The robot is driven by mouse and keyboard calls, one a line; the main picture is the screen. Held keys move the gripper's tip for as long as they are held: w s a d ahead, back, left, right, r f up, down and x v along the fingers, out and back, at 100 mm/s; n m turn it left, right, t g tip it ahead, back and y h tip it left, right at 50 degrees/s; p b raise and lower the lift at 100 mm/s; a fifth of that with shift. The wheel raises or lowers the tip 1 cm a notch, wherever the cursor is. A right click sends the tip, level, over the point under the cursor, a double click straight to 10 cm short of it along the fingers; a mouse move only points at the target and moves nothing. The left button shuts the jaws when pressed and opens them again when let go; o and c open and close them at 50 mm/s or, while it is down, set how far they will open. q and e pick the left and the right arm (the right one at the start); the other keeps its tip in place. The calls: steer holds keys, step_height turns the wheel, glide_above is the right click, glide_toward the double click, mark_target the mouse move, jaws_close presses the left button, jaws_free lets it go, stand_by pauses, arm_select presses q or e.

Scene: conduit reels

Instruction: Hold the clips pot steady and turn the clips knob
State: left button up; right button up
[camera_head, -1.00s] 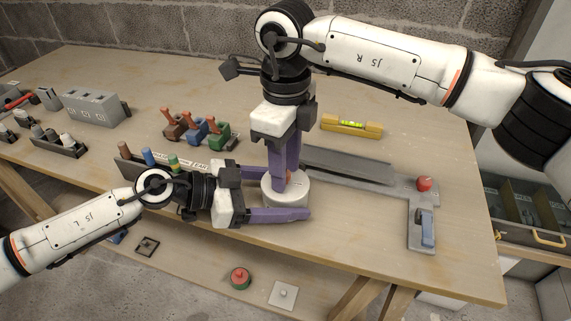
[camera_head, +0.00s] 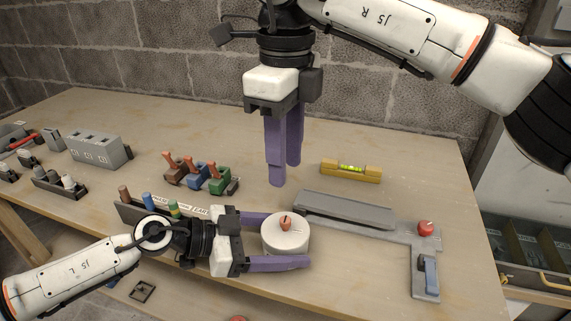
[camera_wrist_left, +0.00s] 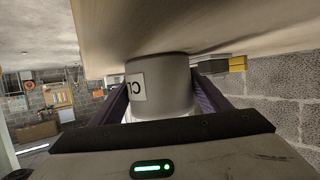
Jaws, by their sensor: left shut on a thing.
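The clips pot (camera_head: 287,245) is a round white pot near the table's front edge. The orange-red clips knob (camera_head: 286,223) stands uncovered on its lid, beside a small dark mark. My left gripper (camera_head: 280,240) is shut on the pot, one purple finger along each side. In the left wrist view the pot (camera_wrist_left: 163,85) sits between both fingers, with part of a lettered label showing. My right gripper (camera_head: 286,176) points down, clear of the knob and raised above it. Its fingertips are a little apart with nothing between them.
A grey fixture (camera_head: 345,212) with a red knob (camera_head: 426,228) and blue lever (camera_head: 428,272) lies right of the pot. A yellow level (camera_head: 351,171) lies behind. Coloured clamps (camera_head: 197,176) and a grey block (camera_head: 99,150) are to the left. The table's back middle is clear.

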arm_select(q)
steer(key=o, duration=1.3)
steer(key=shift+c, duration=0.2)
